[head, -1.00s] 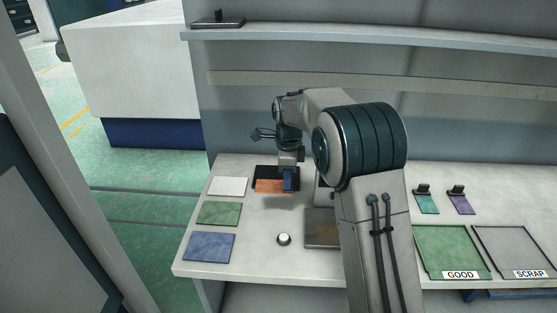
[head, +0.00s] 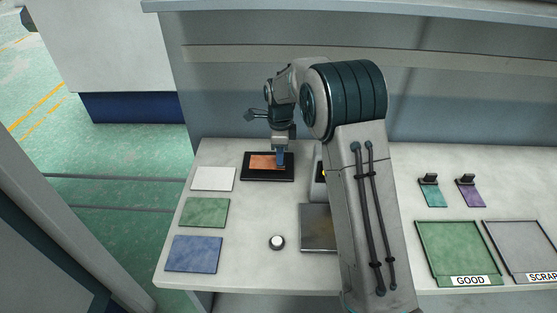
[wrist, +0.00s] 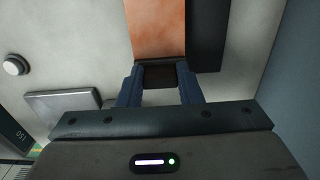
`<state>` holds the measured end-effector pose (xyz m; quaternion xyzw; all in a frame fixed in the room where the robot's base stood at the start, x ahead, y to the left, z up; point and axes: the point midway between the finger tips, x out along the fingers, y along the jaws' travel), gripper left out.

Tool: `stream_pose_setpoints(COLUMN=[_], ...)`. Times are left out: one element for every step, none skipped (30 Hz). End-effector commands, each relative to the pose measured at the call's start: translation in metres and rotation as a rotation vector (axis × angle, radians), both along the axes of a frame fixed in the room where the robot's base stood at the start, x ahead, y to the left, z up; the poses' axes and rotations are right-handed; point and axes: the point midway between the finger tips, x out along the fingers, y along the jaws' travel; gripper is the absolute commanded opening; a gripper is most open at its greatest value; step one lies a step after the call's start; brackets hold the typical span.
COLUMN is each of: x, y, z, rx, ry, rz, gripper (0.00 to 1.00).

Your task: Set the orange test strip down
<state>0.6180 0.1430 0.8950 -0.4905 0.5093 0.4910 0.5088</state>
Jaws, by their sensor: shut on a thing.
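The orange test strip (head: 262,161) is held level by my gripper (head: 280,163) over a black rectangular pad (head: 254,178) at the back left of the bench. In the head view the strip appears inside the pad's outline. In the wrist view the strip (wrist: 156,28) runs away from my gripper (wrist: 160,76), whose blue fingers are shut on its dark end block. There the pad (wrist: 206,35) shows only on the strip's right side, so the strip seems a little above it. The exact gap is hard to tell.
White (head: 213,179), green (head: 204,212) and blue (head: 193,254) cards lie at the left. A round white knob (head: 277,242) and a grey plate (head: 316,228) are nearer.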

Motion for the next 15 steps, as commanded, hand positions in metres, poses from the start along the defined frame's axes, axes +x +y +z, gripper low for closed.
stream_pose_setpoints(x=[0.000,0.000,-0.001,-0.001,-0.001,-0.001,-0.001,-0.001,-0.001,-0.001,-0.001,-0.001,-0.001,-0.001,-0.001], y=[0.000,0.001,0.001,0.001,0.001,0.001,0.001,0.001,0.002,0.002,0.002,0.002,0.002,0.002,0.002], z=[-0.004,-0.007,-0.011,-0.015,-0.020,-0.026,-0.030,-0.033,-0.036,-0.037,-0.037,-0.037,-0.037,-0.037,-0.037], rx=[0.000,0.000,0.000,0.000,-0.001,0.000,0.000,0.000,0.001,0.001,0.001,0.001,0.001,0.001,0.001], ry=[0.002,0.001,0.001,0.002,0.003,0.002,0.003,0.002,0.000,0.000,-0.001,-0.001,-0.001,-0.001,-0.001], rz=[0.001,0.001,0.001,0.001,0.002,0.002,0.002,0.002,0.003,0.004,0.004,0.004,0.004,0.004,0.004], gripper=[0.06,0.06,0.06,0.06,0.06,0.06,0.06,0.06,0.06,0.06,0.06,0.06,0.06,0.06,0.06])
